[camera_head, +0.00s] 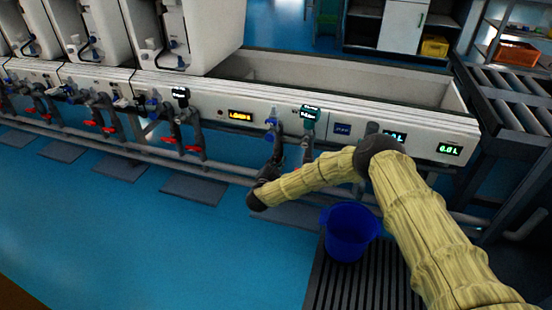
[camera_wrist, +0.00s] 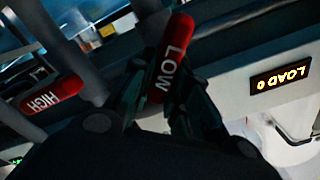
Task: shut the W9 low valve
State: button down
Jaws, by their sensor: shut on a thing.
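In the wrist view, a red valve handle marked LOW (camera_wrist: 172,58) lies between the fingers of my gripper (camera_wrist: 162,92), which is shut on it. A second red handle marked HIGH (camera_wrist: 52,97) is to the left, apart from the fingers. In the head view, my gripper (camera_head: 272,168) is a small dark shape at the front of the test line, below the blue fitting (camera_head: 270,123). The LOW handle cannot be made out there. No W9 mark is readable in either view.
An amber LOAD display (camera_wrist: 280,77) is on the white panel, also seen in the head view (camera_head: 240,116). A blue bucket (camera_head: 349,231) stands on a dark slatted mat (camera_head: 385,280) under my arm. Pipes run along the line's front.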

jog(key=m, duration=0.3)
jog(key=f+m, duration=0.1)
jog(key=m, duration=0.1)
jog(key=shift+d+m, duration=0.3)
jog(key=shift+d, duration=0.05)
jog(key=shift+s+f+m, duration=0.1)
jog(key=shift+f+m, duration=0.1)
jog(key=shift+m, duration=0.9)
jog(key=shift+f+m, duration=0.15)
jog(key=shift+m, duration=0.95)
jog(key=c, duration=1.4)
grip_release()
jog(key=shift+o, duration=0.2)
jog(key=v, duration=1.2)
jog(key=shift+s, duration=0.1)
